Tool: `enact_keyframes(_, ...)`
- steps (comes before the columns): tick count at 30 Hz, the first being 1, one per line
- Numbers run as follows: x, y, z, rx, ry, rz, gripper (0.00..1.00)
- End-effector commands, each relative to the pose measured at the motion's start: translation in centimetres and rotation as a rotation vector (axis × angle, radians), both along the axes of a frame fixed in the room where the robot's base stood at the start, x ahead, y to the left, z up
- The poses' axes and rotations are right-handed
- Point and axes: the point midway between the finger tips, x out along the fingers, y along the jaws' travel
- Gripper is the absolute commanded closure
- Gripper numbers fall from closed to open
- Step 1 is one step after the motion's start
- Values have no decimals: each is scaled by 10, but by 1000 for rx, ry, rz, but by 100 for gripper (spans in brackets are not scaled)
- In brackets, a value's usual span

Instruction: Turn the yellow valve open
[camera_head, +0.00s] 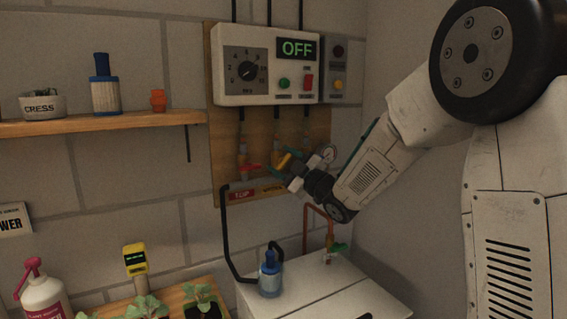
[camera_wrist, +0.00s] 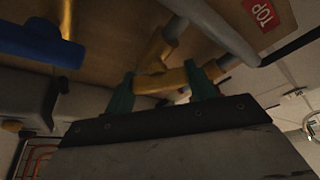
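The yellow valve (camera_head: 284,160) is on the wooden board below the control box, between my gripper's teal fingers. In the wrist view the yellow valve handle (camera_wrist: 165,80) lies across the space between the fingertips, and a yellow stem part rises behind it. My gripper (camera_head: 285,163) is at the valve; its two fingers stand well apart in the wrist view (camera_wrist: 160,84), one on each side of the handle. Whether either finger touches the handle is hard to tell. The lower part of the valve is partly hidden by the gripper.
A red valve (camera_head: 250,168) sits just left, above a red "TOP" label (camera_head: 241,195). A blue handle (camera_wrist: 40,45) is close by in the wrist view. The control box (camera_head: 268,64) above reads OFF. A blue-capped bottle (camera_head: 270,277) stands below.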

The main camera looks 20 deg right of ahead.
Motion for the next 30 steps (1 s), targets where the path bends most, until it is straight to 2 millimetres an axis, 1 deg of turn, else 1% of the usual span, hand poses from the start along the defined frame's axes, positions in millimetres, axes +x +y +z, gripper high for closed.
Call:
enact_keyframes(1,0,-1,0,1,2,-1,32)
enact_keyframes(2,0,-1,0,1,2,-1,24)
enact_keyframes(10,0,0,0,1,1,0,24)
enact_keyframes(13,-5,-3,-2,1,1,-1,24)
enact_keyframes(16,-17,-10,-6,0,3,-2,24)
enact_keyframes(21,-42,-24,-14,1,2,-4,24)
enact_keyframes(24,-55,-30,-18,0,1,-3,24)
enact_keyframes(27,-63,-35,-20,1,1,-3,24)
enact_keyframes(30,-66,-36,-22,1,2,-1,24)
